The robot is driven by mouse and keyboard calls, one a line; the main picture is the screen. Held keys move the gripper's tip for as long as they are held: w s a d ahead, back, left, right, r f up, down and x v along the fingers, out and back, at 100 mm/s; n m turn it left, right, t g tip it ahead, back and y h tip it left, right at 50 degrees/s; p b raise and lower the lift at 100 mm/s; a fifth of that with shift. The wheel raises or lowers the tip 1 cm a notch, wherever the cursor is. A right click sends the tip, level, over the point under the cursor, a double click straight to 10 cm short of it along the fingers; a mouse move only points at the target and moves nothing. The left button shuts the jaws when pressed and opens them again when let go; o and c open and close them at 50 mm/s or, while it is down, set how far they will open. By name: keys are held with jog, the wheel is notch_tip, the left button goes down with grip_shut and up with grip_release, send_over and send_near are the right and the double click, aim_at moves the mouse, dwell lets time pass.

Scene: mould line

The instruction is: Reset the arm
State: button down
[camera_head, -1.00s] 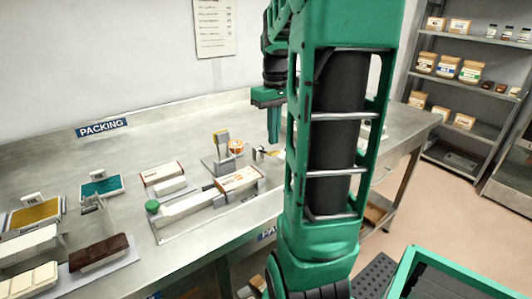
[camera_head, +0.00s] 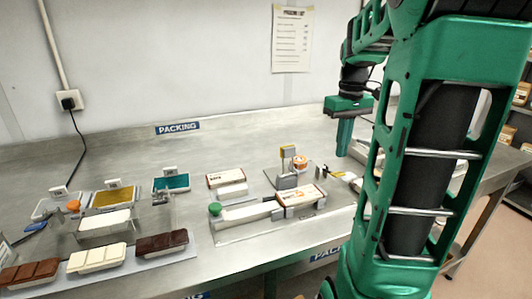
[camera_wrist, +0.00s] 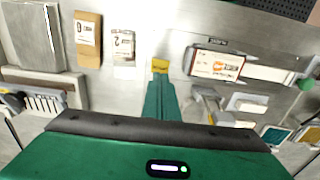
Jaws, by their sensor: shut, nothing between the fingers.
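My gripper (camera_head: 345,137) is at the right of the head view, on my green arm, pointing down above the steel packing table (camera_head: 240,150). Its fingers are together with nothing between them. In the wrist view the green fingers (camera_wrist: 160,95) show shut at the centre, over the table. A yellow-topped piece (camera_wrist: 160,65) shows just beyond the fingertips in the wrist view. Whether the fingers touch it cannot be told. My arm hides the right end of the table in the head view.
A sealing fixture with a green knob (camera_head: 215,209) and a box (camera_head: 300,195) lies left of my gripper. Chocolate bars in trays (camera_head: 162,243) stand at the front left. Coloured trays (camera_head: 172,183) are behind them. In the wrist view, two labelled packets (camera_wrist: 88,40) lie at upper left.

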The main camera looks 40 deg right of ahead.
jog(key=s+a+f+m, duration=0.2)
jog(key=s+a+f, duration=0.2)
jog(key=s+a, duration=0.3)
jog(key=s+a+f+m, duration=0.1)
jog(key=s+a+f, duration=0.4)
jog(key=a, duration=0.5)
jog(key=shift+s+f+m, duration=0.2)
jog(key=shift+s+m, duration=0.2)
jog(key=shift+s, duration=0.55)
jog(key=shift+w+f, duration=0.25)
jog(key=shift+w, duration=0.35)
